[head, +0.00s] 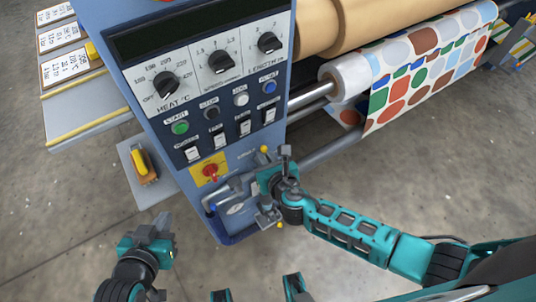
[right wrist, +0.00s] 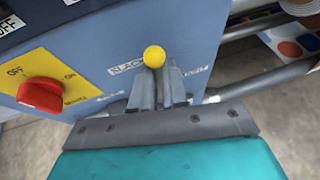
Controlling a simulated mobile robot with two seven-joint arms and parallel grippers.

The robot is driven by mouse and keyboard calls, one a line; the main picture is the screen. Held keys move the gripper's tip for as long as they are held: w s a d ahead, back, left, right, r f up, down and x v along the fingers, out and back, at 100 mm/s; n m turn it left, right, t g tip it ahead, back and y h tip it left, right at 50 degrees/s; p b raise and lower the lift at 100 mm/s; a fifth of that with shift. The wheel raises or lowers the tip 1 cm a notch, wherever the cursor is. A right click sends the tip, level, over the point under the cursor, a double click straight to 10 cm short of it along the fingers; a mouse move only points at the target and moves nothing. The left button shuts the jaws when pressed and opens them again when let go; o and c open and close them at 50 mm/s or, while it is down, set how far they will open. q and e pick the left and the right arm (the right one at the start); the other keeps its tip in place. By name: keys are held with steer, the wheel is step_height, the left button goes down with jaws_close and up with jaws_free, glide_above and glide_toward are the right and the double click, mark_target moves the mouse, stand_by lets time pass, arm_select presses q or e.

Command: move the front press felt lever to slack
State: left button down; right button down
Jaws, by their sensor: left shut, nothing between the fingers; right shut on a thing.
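The felt lever shows as a yellow ball knob (head: 264,149) at the lower right of the blue control panel. In the right wrist view its yellow knob (right wrist: 154,56) stands out above my right gripper (right wrist: 160,82), whose grey fingers are shut on the lever below the knob. A white SLACK label (right wrist: 126,67) is just left of the knob, and a second label, partly hidden by the fingers, is to the right. In the head view my right gripper (head: 264,166) covers most of the lever. My left gripper (head: 158,232) is shut and empty over the floor, away from the panel.
A red rotary switch on a yellow plate (head: 210,171) is left of the lever. Dials, buttons and rocker switches fill the panel above. A second yellow knob (head: 279,225) is below my right gripper. Patterned fabric (head: 425,62) on a roller is at upper right.

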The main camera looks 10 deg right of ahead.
arm_select(q)
steer(key=shift+a, duration=0.1)
stand_by(0.4)
arm_select(e)
steer(key=c, duration=1.2)
jaws_free()
steer(key=shift+o, duration=0.2)
